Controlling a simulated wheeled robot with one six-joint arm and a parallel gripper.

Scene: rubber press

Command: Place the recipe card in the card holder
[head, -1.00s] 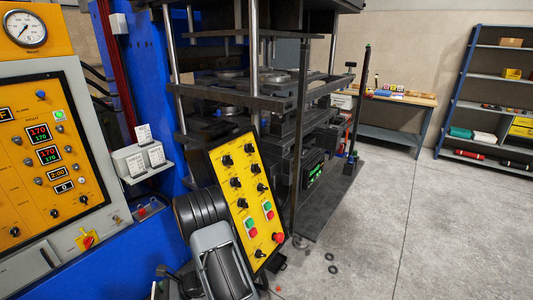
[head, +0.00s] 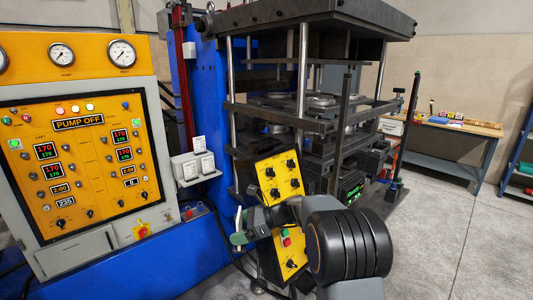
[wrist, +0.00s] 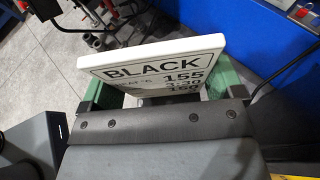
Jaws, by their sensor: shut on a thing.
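The recipe card (wrist: 150,62) is a white plate marked "BLACK", 155 and other figures. It stands between the green fingers of my gripper (wrist: 155,97) in the wrist view, and the gripper is shut on it. In the head view my gripper (head: 240,238) is low in front of the press, and the card (head: 238,226) shows only as a thin white edge. The card holder (head: 183,169) is a pale block on a small shelf on the blue press side, with white cards in it. It is up and left of my gripper, apart from it.
The orange control panel (head: 80,150) stands at the left, reading "PUMP OFF". A yellow button box (head: 279,177) is right beside my arm. The press (head: 315,110) stands behind. A workbench (head: 450,127) is at the back right. The floor at right is clear.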

